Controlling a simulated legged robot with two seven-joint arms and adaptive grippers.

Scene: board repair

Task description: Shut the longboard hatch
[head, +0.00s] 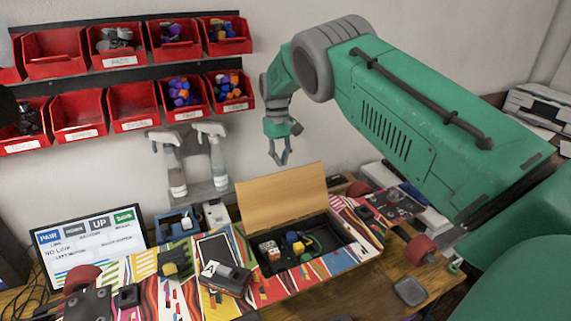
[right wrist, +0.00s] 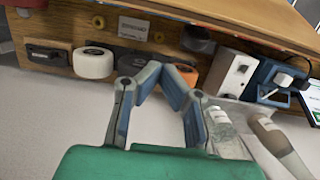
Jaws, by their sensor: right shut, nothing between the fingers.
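The longboard (head: 125,270) lies across the workbench with a colourful striped deck. Its hatch (head: 282,199), a plain wooden lid, stands raised at the back edge of an open dark compartment (head: 325,242). A small multicoloured cube and yellow, blue and green pieces lie inside. My right gripper (head: 279,162) hangs in the air behind and above the hatch, near the wall, apart from it. It is shut and empty; its fingers (right wrist: 160,70) also show in the right wrist view. My left gripper is not in view.
Red bins (head: 133,106) hang on the wall at the upper left. Two spray bottles (head: 170,165) stand near the wall, left of my right gripper. A screen (head: 92,245) stands at the left. A dark box-shaped device (head: 224,279) lies on the deck left of the compartment.

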